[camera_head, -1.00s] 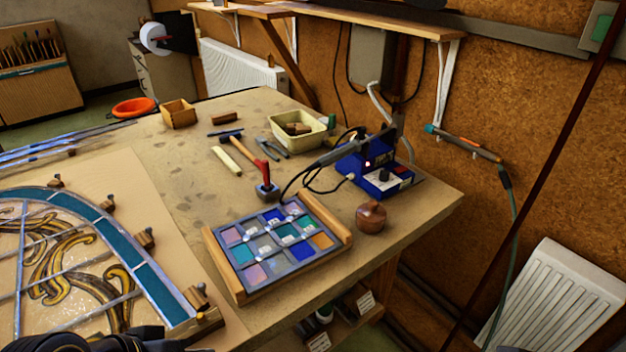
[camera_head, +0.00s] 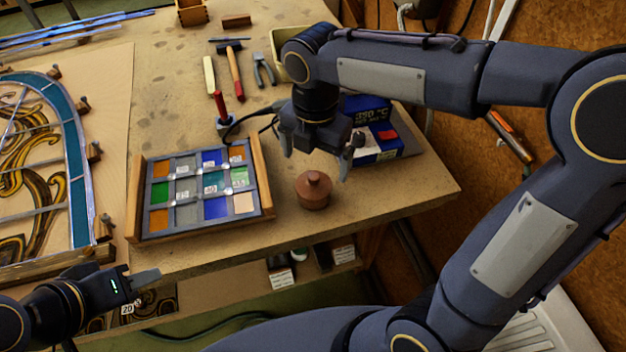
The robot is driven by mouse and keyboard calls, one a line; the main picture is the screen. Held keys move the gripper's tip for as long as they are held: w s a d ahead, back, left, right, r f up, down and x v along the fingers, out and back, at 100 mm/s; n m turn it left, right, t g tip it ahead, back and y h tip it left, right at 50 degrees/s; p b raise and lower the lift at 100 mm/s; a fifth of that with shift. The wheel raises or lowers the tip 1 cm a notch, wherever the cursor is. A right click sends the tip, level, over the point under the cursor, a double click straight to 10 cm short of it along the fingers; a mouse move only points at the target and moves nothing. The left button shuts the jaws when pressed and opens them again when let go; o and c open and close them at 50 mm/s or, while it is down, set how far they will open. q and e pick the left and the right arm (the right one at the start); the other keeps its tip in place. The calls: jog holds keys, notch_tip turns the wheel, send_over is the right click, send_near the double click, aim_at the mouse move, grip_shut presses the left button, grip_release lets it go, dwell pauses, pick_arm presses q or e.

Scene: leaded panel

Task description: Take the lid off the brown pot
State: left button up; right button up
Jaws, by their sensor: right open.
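The brown pot (camera_head: 313,198) stands upright on the workbench near its front edge, to the right of the glass sample tray. Its lid (camera_head: 314,181), with a small knob, is on top. My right gripper (camera_head: 317,158) is open above and just behind the pot, its fingers pointing down on either side of empty space, apart from the lid. My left gripper (camera_head: 146,279) is at the lower left, in front of the bench edge and far from the pot. Its jaw gap cannot be made out.
The sample tray (camera_head: 201,229) with coloured glass squares lies left of the pot. A blue soldering station (camera_head: 385,147) stands behind my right gripper, partly hidden by my arm.

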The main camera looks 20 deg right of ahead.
aim_at(313, 175)
jog(key=f, duration=0.4)
jog(key=w+f, duration=0.1)
jog(key=f, duration=0.2)
jog(key=shift+c, duration=0.3)
jog(key=c, duration=1)
